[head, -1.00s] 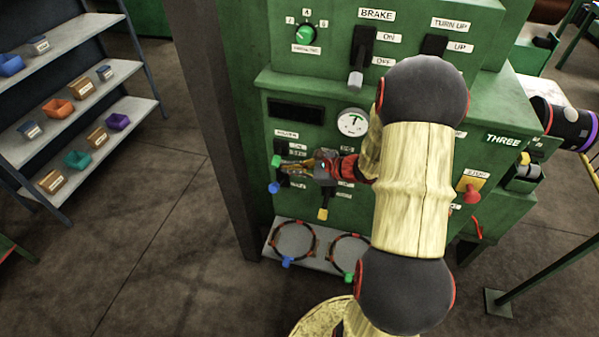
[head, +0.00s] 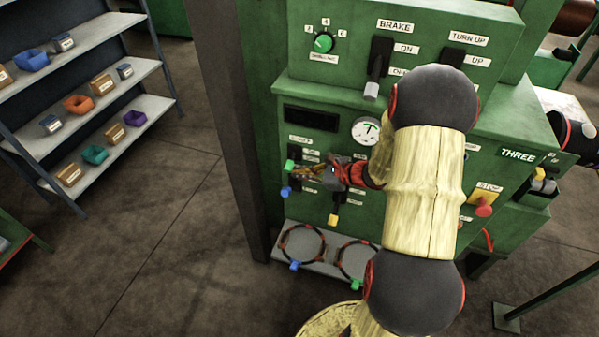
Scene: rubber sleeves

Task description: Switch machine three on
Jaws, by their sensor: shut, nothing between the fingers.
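Machine three is a green cabinet with a sign reading THREE (head: 517,154) on its right side. On its front, left of a round gauge (head: 366,131), a small lever with a green knob (head: 290,165) points outward. A blue-knobbed lever (head: 286,191) is just below it, and a yellow-knobbed lever (head: 333,220) hangs lower right. Small labels beside them are too blurred to read surely. My gripper (head: 299,169) is shut and empty, its fingertips right at the green knob. I cannot tell whether they touch it. My arm hides part of the panel.
Above are a rotary dial (head: 323,42), a BRAKE lever (head: 377,68) and another lever labelled TURN UP. A red stop button (head: 483,208) is at right. Below, a grey ledge (head: 325,266) holds two rings. A post stands left; shelves with small bins (head: 84,110) are farther left.

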